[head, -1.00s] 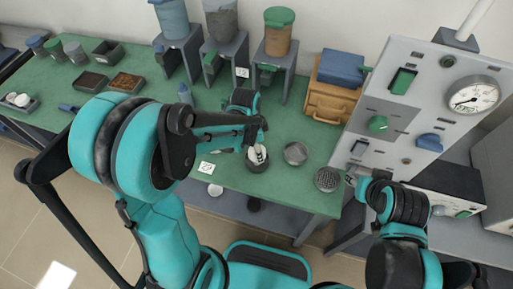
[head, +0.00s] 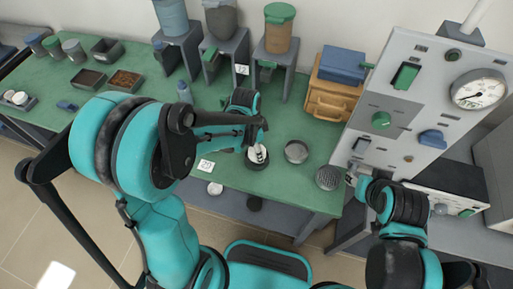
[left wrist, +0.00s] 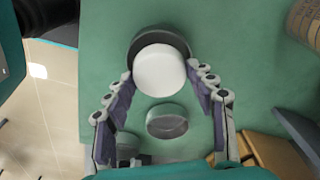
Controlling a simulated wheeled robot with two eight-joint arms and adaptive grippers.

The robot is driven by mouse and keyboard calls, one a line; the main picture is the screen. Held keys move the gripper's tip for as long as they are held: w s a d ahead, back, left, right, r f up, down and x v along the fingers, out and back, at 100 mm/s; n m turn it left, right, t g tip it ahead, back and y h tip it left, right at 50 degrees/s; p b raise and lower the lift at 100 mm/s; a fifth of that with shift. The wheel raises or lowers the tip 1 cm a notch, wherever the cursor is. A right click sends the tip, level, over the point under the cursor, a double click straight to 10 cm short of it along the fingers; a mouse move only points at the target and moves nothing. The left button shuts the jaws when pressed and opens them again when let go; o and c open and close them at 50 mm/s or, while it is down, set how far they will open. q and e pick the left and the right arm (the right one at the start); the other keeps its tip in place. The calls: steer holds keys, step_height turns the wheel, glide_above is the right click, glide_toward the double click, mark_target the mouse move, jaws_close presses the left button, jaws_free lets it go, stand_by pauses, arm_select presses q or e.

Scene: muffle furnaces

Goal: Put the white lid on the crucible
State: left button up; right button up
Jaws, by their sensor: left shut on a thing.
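The white lid (left wrist: 159,72) is between the fingertips of my left gripper (left wrist: 160,78) in the left wrist view. It is over a dark round vessel, which looks like the crucible (left wrist: 146,35), and hides most of its opening. I cannot tell whether the lid touches the rim. In the head view the white lid (head: 257,152) shows below my left gripper (head: 255,143), partly covered by it. My right gripper (head: 352,176) is by the grey control panel at the right; its fingers are too small to read.
An empty round grey dish (head: 296,152) and a round perforated piece (head: 327,178) lie to the right on the green table (head: 230,185). Dispensers on stands (head: 277,42) and a wooden box (head: 333,98) stand behind. The grey panel (head: 400,95) rises at the right.

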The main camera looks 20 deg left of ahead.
arm_select(q)
steer(key=shift+f, duration=0.1)
steer(key=o, duration=1.4)
steer(key=shift+r+p, duration=2.75)
steer(key=shift+r, duration=0.8)
